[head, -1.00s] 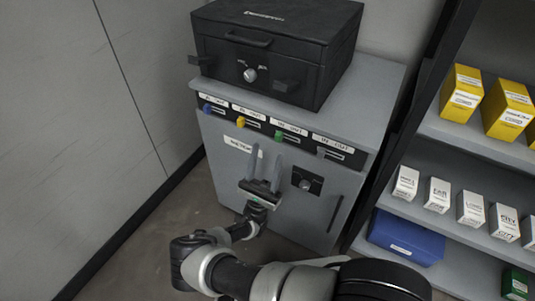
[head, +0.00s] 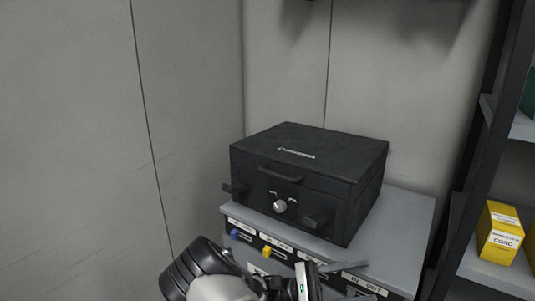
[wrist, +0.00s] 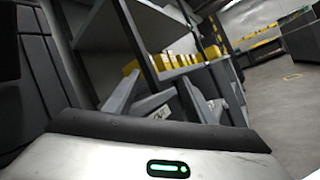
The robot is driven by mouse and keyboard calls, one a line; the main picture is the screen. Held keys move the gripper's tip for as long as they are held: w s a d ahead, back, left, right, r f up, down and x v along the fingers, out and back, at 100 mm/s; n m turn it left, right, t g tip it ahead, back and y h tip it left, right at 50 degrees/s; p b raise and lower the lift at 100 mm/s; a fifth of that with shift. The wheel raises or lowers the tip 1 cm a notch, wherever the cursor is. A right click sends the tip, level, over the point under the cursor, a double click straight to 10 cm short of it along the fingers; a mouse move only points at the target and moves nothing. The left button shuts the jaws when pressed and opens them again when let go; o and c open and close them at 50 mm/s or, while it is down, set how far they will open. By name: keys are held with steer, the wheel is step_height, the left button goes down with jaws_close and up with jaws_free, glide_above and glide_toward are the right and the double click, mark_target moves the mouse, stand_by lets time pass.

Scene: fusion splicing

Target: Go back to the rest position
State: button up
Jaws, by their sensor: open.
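My gripper (head: 376,279) is at the bottom of the head view, in front of the grey cabinet's label strip. Its two grey fingers point right and stand apart, with nothing between them. In the wrist view the fingers (wrist: 158,84) also show apart and empty, with shelving beyond them. My arm's dark and pale links fill the bottom middle of the head view. A black case (head: 290,165) with a handle and a silver knob sits closed on top of the grey cabinet (head: 405,220).
A blue tab (head: 234,234) and a yellow tab (head: 267,252) show on the cabinet's front. A shelf rack with a yellow box (head: 499,232) stands at the right. Walls close in behind and left. The wrist view shows open floor (wrist: 285,85) at the right.

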steer(key=s+d+r+m+y, duration=0.1)
steer(key=s+r+m+y, duration=0.3)
steer(key=s+y, duration=0.75)
steer(key=s+a+r+m+t+y, duration=0.45)
steer(key=a+r+t+y, duration=0.35)
steer(key=r+t+y, duration=0.35)
step_height(320, 180, up, 29)
steer(key=p, duration=2.8)
steer(key=shift+g+h, duration=0.35)
steer(key=shift+h, duration=0.05)
steer(key=shift+w+f, duration=0.1)
